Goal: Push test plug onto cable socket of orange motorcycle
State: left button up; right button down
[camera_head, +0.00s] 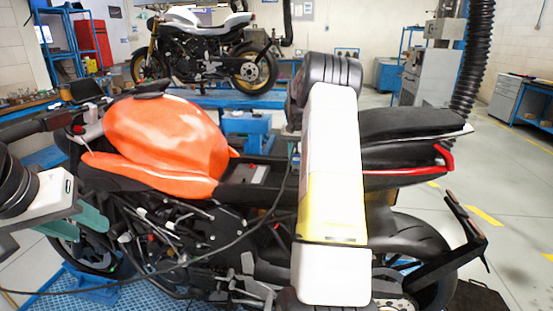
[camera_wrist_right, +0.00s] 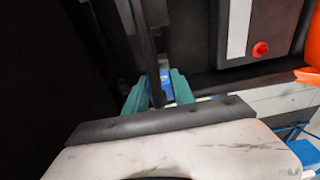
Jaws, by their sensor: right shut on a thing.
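The orange motorcycle (camera_head: 165,135) stands side-on across the head view, its tank at the left and its seat at the right. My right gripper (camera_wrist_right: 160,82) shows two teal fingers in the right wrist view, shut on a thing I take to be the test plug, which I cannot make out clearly. In the head view my right arm hides that gripper. A thin black cable (camera_head: 215,250) runs from the lower left across the bike's side up toward my right arm. I cannot make out the cable socket. My left gripper (camera_head: 80,222) is open and empty, in front of the bike's front end.
A black box with a red button (camera_wrist_right: 260,49) lies near the right gripper in the wrist view. A blue lift platform (camera_head: 85,285) is under the bike. A second motorcycle (camera_head: 195,45) stands behind. Open floor (camera_head: 515,215) lies at the right.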

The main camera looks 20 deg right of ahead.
jog(key=shift+f, duration=0.6)
dwell(0.3)
jog(key=c, duration=1)
grip_release()
jog(key=shift+o, duration=0.2)
jog(key=r, duration=0.7)
jog(key=shift+s+a+r, duration=0.2)
jog(key=shift+s+r, duration=0.2)
